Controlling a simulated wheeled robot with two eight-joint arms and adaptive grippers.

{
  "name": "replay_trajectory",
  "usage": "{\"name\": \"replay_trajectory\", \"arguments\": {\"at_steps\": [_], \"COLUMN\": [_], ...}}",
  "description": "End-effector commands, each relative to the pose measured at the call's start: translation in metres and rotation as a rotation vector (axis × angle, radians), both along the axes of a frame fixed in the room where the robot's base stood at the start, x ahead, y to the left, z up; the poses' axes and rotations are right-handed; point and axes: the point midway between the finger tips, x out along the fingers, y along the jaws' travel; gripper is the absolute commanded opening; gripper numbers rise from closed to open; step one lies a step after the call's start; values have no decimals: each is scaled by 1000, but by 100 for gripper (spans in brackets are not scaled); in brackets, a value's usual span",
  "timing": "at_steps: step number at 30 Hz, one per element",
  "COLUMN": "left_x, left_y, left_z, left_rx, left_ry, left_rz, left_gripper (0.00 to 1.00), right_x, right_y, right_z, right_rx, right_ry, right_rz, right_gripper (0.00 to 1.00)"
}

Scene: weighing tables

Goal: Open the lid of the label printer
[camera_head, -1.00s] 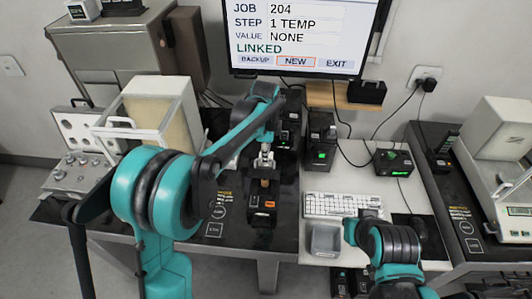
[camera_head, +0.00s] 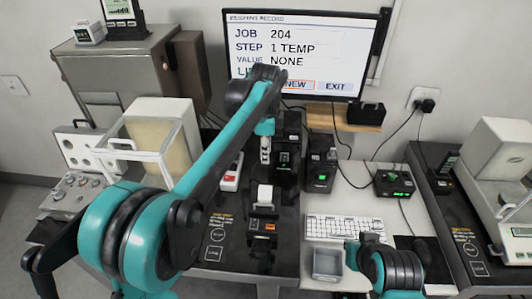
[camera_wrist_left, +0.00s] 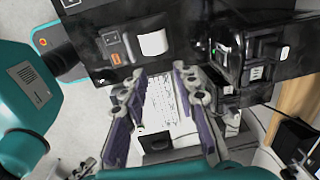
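The label printer (camera_head: 262,240) is a small black device with an orange button, on the dark table below the monitor. A white paper roll (camera_head: 265,194) shows uncovered in its black rear part. The lid looks raised, but I cannot make out its edges clearly. In the left wrist view the printer (camera_wrist_left: 118,45) and its white roll (camera_wrist_left: 152,43) are at the upper left. My left gripper (camera_head: 265,154) is above and behind the printer, apart from it. Its fingers (camera_wrist_left: 160,70) are spread and empty in the wrist view.
A monitor (camera_head: 300,50) stands behind my left arm. Black devices with green displays (camera_head: 320,175) are right of the gripper. A white keyboard (camera_head: 344,228) and grey tray (camera_head: 328,264) lie right of the printer. A red-and-white device (camera_head: 231,175) stands left.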

Motion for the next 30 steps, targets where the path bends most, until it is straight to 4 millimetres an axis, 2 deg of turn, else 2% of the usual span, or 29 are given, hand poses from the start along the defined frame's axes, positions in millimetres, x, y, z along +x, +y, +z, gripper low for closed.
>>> {"name": "replay_trajectory", "arguments": {"at_steps": [8,11,13,17,22,26,30], "left_x": [-2,-11,-25,-65,-123,-168,-210], "left_y": [1,8,18,43,73,92,107], "left_z": [1,5,10,17,10,-7,-34], "left_rx": [-2,-10,-26,-78,-178,-276,-390], "left_ry": [-3,-24,-52,-129,-235,-307,-369], "left_rz": [8,68,155,392,733,985,1227], "left_gripper": [29,29,29,29,29,29,29], "right_x": [0,0,0,0,0,0,0], "right_y": [0,0,0,0,0,0,0], "right_z": [0,0,0,0,0,0,0], "right_rx": [0,0,0,0,0,0,0], "right_ry": [0,0,0,0,0,0,0], "right_rz": [0,0,0,0,0,0,0], "right_gripper": [0,0,0,0,0,0,0]}}
